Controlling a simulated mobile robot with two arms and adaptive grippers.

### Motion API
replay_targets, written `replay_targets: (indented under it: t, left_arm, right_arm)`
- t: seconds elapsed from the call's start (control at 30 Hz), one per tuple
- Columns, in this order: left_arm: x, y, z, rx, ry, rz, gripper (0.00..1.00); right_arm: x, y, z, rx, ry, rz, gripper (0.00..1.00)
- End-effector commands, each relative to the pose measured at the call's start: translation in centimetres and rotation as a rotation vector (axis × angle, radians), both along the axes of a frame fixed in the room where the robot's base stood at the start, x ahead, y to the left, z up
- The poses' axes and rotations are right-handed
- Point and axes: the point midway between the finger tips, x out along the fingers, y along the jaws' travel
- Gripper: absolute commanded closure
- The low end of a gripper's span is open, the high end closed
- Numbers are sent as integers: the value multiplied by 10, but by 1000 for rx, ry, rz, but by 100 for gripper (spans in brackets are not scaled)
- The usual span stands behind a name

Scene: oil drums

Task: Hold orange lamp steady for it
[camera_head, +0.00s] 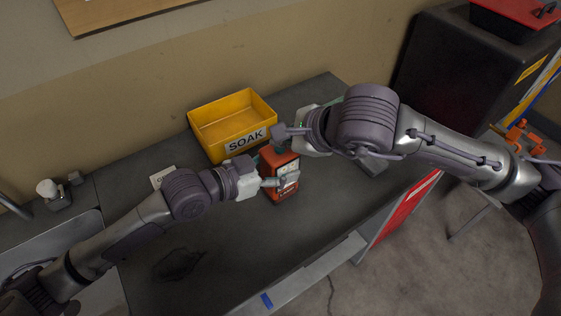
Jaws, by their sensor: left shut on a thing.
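The orange lamp (279,192), a boxy unit with a pale front panel, stands on the dark workbench (215,215) in the middle of the view. My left gripper (277,181) comes in from the left and is shut on the orange lamp, with a finger across its front. My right gripper (281,136) is just above and behind the lamp's top. Whether it touches the lamp is unclear. Its fingers are partly hidden by its own wrist, so their opening cannot be made out.
A yellow bin (205,126) marked SOAK stands behind the lamp against the wall. A small white card (160,175) lies behind my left arm. A black cabinet (428,80) with a red item (505,20) on top is at right. The bench front is clear.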

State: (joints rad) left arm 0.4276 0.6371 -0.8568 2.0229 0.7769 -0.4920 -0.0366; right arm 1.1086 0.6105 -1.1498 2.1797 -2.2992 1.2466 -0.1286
Motion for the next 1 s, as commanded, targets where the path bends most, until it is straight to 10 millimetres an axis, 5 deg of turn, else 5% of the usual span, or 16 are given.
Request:
replay_targets:
  t: [1.0]
  left_arm:
    - [0,0,-1,2,1,0,91]
  right_arm:
    - [-1,1,9,1,0,1,100]
